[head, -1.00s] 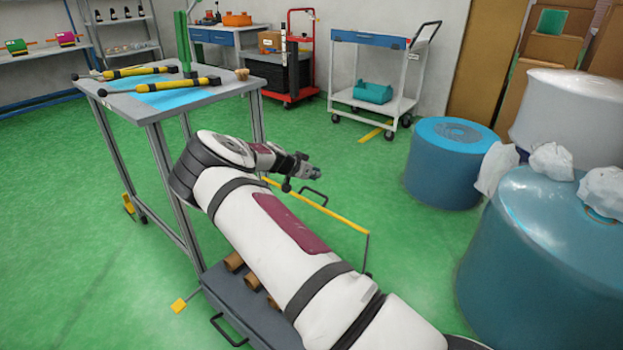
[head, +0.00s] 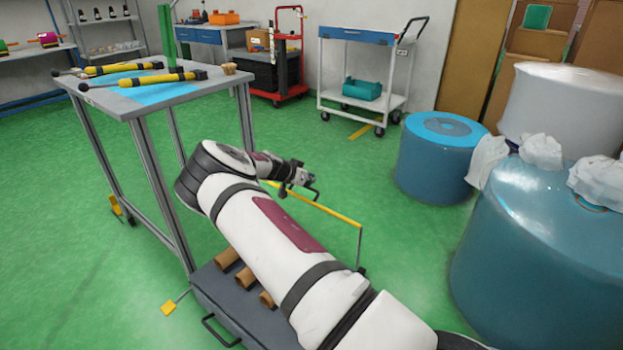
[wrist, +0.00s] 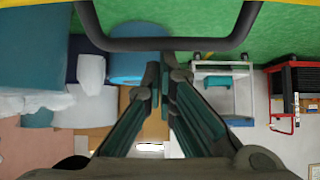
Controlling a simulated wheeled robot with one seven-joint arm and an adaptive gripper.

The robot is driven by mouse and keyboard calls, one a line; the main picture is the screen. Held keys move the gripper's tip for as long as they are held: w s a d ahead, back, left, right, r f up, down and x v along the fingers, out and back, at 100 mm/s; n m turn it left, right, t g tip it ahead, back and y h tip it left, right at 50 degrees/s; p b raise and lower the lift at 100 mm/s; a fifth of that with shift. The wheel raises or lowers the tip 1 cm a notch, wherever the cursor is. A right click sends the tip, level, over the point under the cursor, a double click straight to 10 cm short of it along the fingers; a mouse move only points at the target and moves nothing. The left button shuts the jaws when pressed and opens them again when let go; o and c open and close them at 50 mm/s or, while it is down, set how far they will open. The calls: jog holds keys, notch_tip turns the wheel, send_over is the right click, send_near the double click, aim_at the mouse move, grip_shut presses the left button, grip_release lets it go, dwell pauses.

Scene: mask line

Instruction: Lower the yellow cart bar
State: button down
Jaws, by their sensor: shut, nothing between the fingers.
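The yellow cart bar (head: 325,209) slants across the middle of the head view, beside my arm. Its right end meets a thin grey post, and my arm hides part of its left stretch. My gripper (head: 308,177) is shut and empty, just above and beyond the bar, close to a black handle (head: 315,191). In the wrist view my gripper's fingers (wrist: 164,68) are together with nothing held. The black handle (wrist: 165,45) spans the top there, apparently in front of the fingertips; contact cannot be told. A yellow strip shows at the top edge.
The dark grey cart (head: 215,292) carries brown tubes (head: 228,257) under my arm. A worktable (head: 130,105) stands at left. Blue drums (head: 438,165) stand at right, and a white trolley (head: 345,100) stands behind. Green floor is open between them.

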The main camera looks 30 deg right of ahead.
jog(key=shift+a, duration=0.15)
jog(key=s+a+f+b, duration=0.2)
jog(key=s+a+b, duration=0.25)
jog(key=a, duration=0.85)
jog(key=s+a+f+h+b, duration=0.2)
jog(key=s+a+f+b, duration=0.1)
jog(key=a+f, duration=0.4)
jog(key=s+a+f+t+h+b, duration=0.1)
jog(key=a+f+b, duration=0.3)
jog(key=a+f, duration=0.4)
jog(key=shift+s+f+t+h, duration=0.3)
jog(key=shift+s+f+h, duration=0.45)
jog(key=shift+f, duration=1.8)
jog(key=shift+s+f, duration=0.1)
jog(key=shift+s, duration=0.1)
